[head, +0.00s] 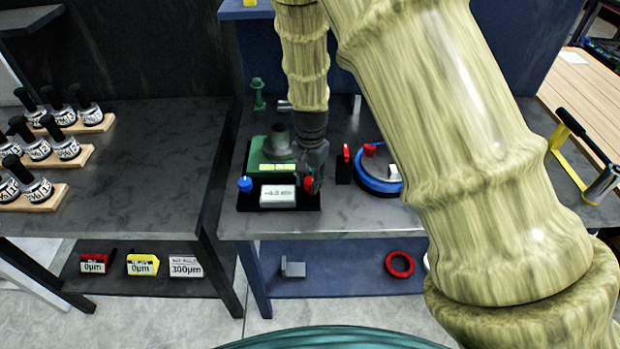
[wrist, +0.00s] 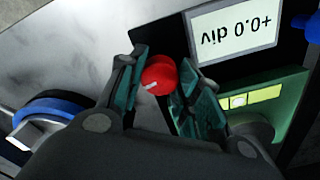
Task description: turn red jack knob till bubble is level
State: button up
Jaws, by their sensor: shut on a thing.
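The red jack knob (wrist: 158,77) sits between the two fingers of my gripper (wrist: 160,85) in the wrist view, with a white mark on its face. My gripper is shut on it. In the head view the red knob (head: 309,183) is at the front right of the green positioner (head: 262,150), with my gripper (head: 316,175) at it. A yellow-green bubble vial (wrist: 240,101) lies on the green body, with a pale bubble near its middle. A white display (wrist: 236,36) appears upside down in the wrist view and reads "+0.0 div".
A blue knob (head: 245,184) is at the positioner's front left. To the right stand a small red-topped black block (head: 345,165) and a blue-ringed round device (head: 378,183). The bench's front strip (head: 330,224) is clear. Bottles on wooden racks (head: 45,155) fill the left table.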

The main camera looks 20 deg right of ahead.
aim_at(310, 180)
jog(key=shift+w, duration=0.1)
jog(key=o, duration=1)
jog(key=shift+o, duration=0.2)
notch_tip(310, 180, up, 12)
dwell(0.4)
